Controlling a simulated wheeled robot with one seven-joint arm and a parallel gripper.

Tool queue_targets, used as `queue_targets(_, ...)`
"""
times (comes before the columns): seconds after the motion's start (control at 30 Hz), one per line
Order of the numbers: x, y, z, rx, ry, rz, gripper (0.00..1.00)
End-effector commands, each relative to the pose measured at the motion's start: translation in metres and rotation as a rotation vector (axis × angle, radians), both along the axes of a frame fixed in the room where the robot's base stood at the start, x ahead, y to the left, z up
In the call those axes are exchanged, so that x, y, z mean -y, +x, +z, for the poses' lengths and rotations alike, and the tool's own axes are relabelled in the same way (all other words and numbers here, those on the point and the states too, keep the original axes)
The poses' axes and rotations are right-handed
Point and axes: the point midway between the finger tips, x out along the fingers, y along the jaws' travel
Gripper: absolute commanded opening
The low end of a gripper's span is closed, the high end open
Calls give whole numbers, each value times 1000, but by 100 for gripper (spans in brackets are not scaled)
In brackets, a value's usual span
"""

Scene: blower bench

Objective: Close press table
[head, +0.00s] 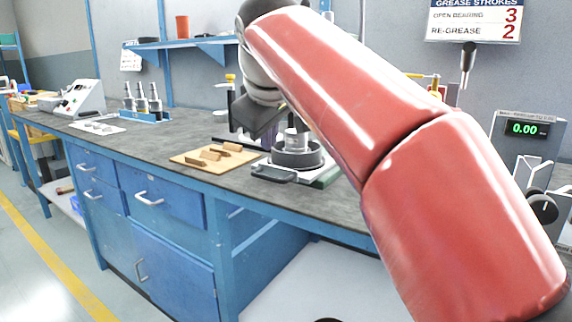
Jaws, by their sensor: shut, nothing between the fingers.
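The press table (322,182) is a light plate with a green edge on the bench's right part. A black handle (272,174) sticks out at its front left. A dark round holder (297,160) sits on the table with a shiny metal cylinder (295,139) standing in it. My gripper (262,134) is dark grey, shut and empty, and points down behind and left of the holder. I cannot tell the exact gap between them. My red arm hides the press frame's right part and the bench behind it.
A wooden board (182,158) with several small wooden blocks lies left of the press table. Farther left are a blue stand (146,115) with metal parts and a grey control box (80,100). A green-lit display (527,130) stands at the right.

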Motion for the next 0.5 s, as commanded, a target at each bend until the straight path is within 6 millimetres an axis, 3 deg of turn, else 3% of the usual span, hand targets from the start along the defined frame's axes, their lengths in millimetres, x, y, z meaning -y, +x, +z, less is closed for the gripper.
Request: queue_targets(0.5,0,49,-68,-1,2,-2,0)
